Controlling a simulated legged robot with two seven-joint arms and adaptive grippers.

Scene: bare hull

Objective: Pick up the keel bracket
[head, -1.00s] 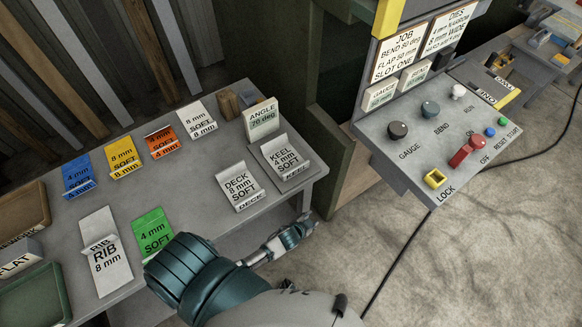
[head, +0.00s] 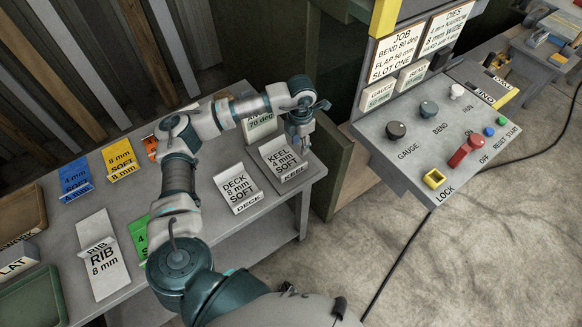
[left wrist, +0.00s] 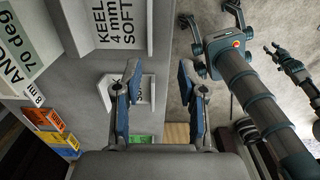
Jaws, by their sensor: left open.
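The keel bracket (head: 283,158) is a pale grey bent plate marked KEEL 4 mm SOFT. It lies at the right end of the bench and shows at the top of the left wrist view (left wrist: 121,24). My left gripper (head: 303,137) is over the bench's right end, beside the keel bracket's far right side in the head view. In the left wrist view the left gripper (left wrist: 159,68) has its fingers spread and empty, with the keel bracket ahead and to the left. A gripper-like part (left wrist: 287,60) at that view's right may be my right one; its jaws are unclear.
The deck bracket (head: 239,188) lies next to the keel bracket. An angle sign (head: 262,124) stands behind, partly covered by my arm. The rib plate (head: 102,258) and coloured plates lie left. A control console (head: 440,140) stands to the right, beyond a post.

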